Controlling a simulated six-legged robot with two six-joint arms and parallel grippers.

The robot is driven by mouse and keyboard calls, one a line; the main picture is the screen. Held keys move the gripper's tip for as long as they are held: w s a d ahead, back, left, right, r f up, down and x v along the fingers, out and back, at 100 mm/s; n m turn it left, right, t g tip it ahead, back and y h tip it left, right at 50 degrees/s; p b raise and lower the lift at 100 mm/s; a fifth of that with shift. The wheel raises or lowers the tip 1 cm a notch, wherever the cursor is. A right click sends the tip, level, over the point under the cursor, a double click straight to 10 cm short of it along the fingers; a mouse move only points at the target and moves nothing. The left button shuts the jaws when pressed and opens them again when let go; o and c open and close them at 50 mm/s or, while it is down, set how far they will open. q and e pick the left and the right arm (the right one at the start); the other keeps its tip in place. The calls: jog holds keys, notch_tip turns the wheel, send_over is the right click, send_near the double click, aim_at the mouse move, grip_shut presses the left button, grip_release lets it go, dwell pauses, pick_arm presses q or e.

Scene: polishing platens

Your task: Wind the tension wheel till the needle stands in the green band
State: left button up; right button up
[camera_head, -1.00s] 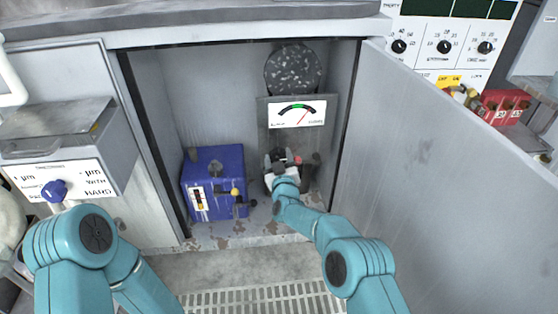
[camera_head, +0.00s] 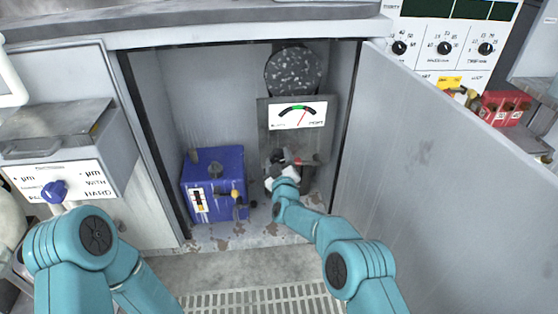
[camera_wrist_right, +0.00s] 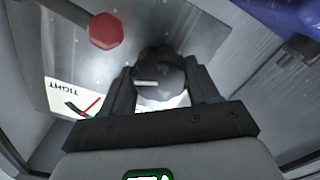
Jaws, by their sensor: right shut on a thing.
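The tension wheel, a dark round knob with a white mark (camera_wrist_right: 160,72), sits between the two fingers of my right gripper (camera_wrist_right: 160,88) in the right wrist view. The gripper is shut on it. In the head view my right gripper (camera_head: 279,164) reaches into the open cabinet and mostly hides the wheel. Above it is the white gauge (camera_head: 282,121) with a green band at the top of its arc. The red needle (camera_head: 303,117) leans right, just right of the green band. Part of the gauge (camera_wrist_right: 62,97) shows in the right wrist view.
A red hexagonal knob (camera_wrist_right: 104,31) is close beside the wheel. A blue box (camera_head: 217,179) stands left in the cabinet. The open grey door (camera_head: 430,170) borders my right arm. A dark speckled cylinder (camera_head: 293,70) is above the gauge.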

jog(key=shift+a+r, duration=0.1)
jog(key=shift+r, duration=0.05)
jog(key=o, duration=0.7)
jog(key=shift+s, duration=0.1)
